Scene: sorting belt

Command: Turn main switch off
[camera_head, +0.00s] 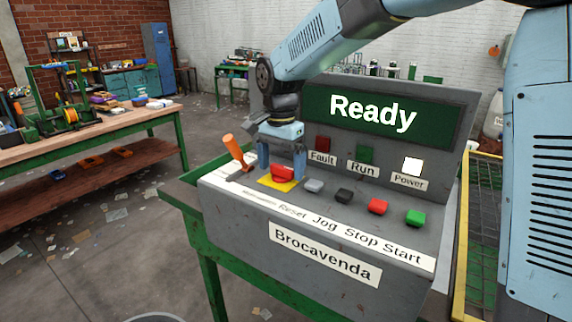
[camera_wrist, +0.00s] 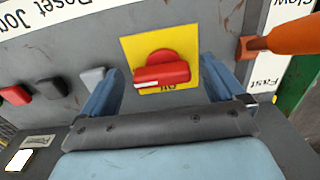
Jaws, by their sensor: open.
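The main switch looks to be the red rotary knob (camera_head: 283,173) on a yellow plate at the left of the grey control panel. In the wrist view the red knob (camera_wrist: 163,72) sits in the middle, its grip bar lying nearly level across the picture. Lettering on the yellow plate (camera_wrist: 132,46) is partly hidden by the knob. My gripper (camera_head: 282,172) points down over the knob. Its blue fingers are open, one on each side of the knob, with visible gaps in the wrist view (camera_wrist: 160,70). The display (camera_head: 372,113) reads "Ready" and the Power lamp (camera_head: 412,166) is bright white.
An orange-handled lever (camera_head: 234,148) stands close to the gripper's left, and at the right in the wrist view. Grey (camera_head: 313,186), black (camera_head: 344,195), red (camera_head: 377,206) and green (camera_head: 415,218) buttons line the panel to the right. A yellow-framed mesh guard (camera_head: 463,230) stands right.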

